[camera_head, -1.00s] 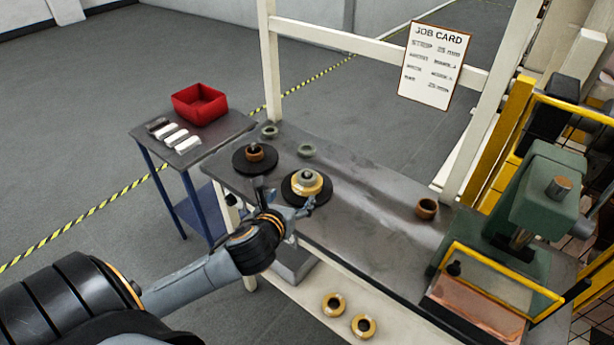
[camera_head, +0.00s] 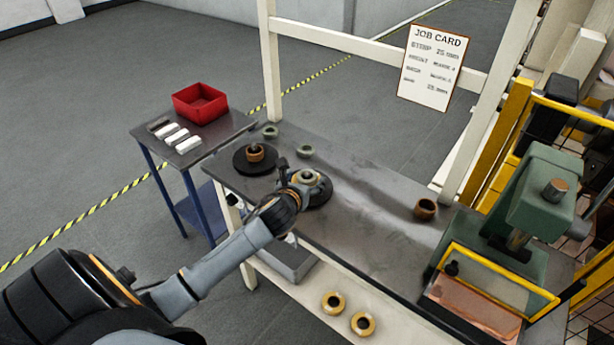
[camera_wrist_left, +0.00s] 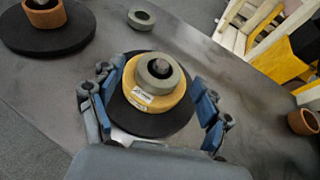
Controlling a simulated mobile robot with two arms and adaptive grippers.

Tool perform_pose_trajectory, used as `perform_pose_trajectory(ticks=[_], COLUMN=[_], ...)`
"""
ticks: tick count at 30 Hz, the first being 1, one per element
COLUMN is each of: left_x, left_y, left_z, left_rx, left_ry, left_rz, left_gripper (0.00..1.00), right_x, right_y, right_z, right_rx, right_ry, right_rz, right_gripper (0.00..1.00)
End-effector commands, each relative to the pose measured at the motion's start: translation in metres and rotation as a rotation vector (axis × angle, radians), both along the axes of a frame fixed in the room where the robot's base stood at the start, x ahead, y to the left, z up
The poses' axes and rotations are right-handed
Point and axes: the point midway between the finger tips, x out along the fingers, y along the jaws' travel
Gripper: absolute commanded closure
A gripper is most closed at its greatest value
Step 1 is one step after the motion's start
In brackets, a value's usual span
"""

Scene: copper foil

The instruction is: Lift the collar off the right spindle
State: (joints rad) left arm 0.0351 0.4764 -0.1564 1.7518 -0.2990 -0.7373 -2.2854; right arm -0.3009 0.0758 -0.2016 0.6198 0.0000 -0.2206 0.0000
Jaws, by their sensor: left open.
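The right spindle stands on the bench as a black disc (camera_head: 322,196) with a yellow roll (camera_wrist_left: 165,103) on it. A grey collar (camera_wrist_left: 152,82) sits on top of the roll, around the dark spindle tip (camera_wrist_left: 158,68). My left gripper (camera_head: 298,180) is at this spindle, its arm hiding part of it in the head view. In the left wrist view the open fingers of my left gripper (camera_wrist_left: 157,85) stand on either side of the roll and collar; I cannot tell whether they touch. My right gripper is not in view.
The left spindle holds a copper roll (camera_head: 256,154) on a black disc (camera_head: 242,165). Two loose grey collars (camera_head: 270,132) lie behind. A copper ring (camera_head: 427,208) and a green press (camera_head: 535,210) stand to the right. A red bin (camera_head: 200,103) sits on the side table.

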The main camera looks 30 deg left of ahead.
Motion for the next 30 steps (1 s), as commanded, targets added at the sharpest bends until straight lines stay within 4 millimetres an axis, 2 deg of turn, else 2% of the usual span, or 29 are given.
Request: perform_pose_trajectory(ticks=[4,13,23,30], left_x=[0.0131,0.0155,0.0153,0.0157], left_y=[0.0036,0.0048,0.0048,0.0049], left_z=[-0.0052,-0.0071,-0.0070,-0.0056], left_rx=[-0.001,0.001,0.001,0.001], left_ry=[0.000,0.000,0.000,-0.002], left_rz=[-0.001,-0.001,-0.001,-0.001], left_gripper=[0.23,0.23,0.90,0.91], right_x=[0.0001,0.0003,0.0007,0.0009], right_y=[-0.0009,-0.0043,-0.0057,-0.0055], right_z=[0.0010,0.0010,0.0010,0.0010], right_rx=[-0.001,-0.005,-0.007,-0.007], right_ry=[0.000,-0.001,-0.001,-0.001], right_rz=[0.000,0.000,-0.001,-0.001], right_gripper=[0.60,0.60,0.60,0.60])
